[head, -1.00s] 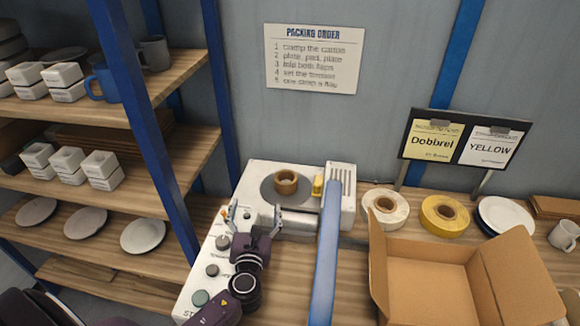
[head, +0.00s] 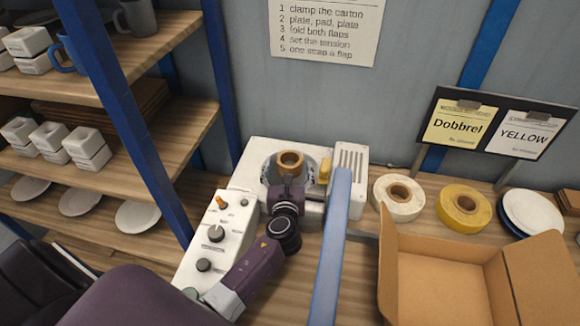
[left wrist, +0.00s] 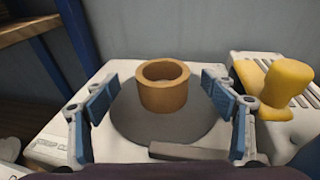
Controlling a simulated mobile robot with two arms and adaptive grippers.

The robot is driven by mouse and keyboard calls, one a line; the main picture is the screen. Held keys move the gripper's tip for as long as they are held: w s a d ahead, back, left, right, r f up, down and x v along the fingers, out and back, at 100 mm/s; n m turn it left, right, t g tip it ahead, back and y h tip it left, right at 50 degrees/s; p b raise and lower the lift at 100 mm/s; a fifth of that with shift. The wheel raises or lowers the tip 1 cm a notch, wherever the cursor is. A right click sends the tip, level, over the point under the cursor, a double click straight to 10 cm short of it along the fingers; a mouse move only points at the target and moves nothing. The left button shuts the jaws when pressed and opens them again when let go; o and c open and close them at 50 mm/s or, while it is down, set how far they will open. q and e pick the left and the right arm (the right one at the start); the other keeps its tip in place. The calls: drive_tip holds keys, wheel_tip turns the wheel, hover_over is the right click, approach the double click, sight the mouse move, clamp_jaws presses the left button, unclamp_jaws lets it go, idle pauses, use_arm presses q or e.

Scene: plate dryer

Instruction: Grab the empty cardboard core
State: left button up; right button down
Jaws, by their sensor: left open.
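The empty cardboard core (head: 289,163) is a short brown ring standing upright on the round grey disc of the white strapping machine (head: 262,150). In the left wrist view the core (left wrist: 163,86) stands between the two fingers, with a gap on each side. My left gripper (head: 290,172) is open and reaches over the disc from the front, hiding part of it. It also shows in the left wrist view (left wrist: 161,95), with its blue-grey finger pads on either side of the core. My right gripper is not in view.
A yellow knob (left wrist: 275,85) stands right of the disc. A blue post (head: 330,245) rises close to the right of my left arm. White (head: 399,198) and yellow (head: 463,209) rolls and an open carton (head: 440,290) are further right. Shelves with dishes stand left.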

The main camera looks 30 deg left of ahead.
sight(290, 155)
use_arm(q)
drive_tip(key=shift+w+a+f+b, duration=0.15)
drive_tip(key=shift+w+f+b, duration=0.1)
drive_tip(key=shift+w+b, duration=0.2)
drive_tip(key=shift+w+a+f+b, duration=0.15)
drive_tip(key=shift+w+f+b, duration=0.1)
drive_tip(key=shift+w+b, duration=0.2)
drive_tip(key=shift+b+x, duration=0.45)
drive_tip(key=shift+x, duration=0.65)
drive_tip(key=shift+w, duration=0.3)
drive_tip(key=shift+a, duration=0.1)
drive_tip(key=shift+r, duration=0.15)
drive_tip(key=shift+c, duration=0.2)
drive_tip(key=c, duration=1.1)
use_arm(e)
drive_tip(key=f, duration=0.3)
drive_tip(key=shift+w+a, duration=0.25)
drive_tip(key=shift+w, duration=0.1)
use_arm(q)
drive_tip(key=shift+r, duration=0.15)
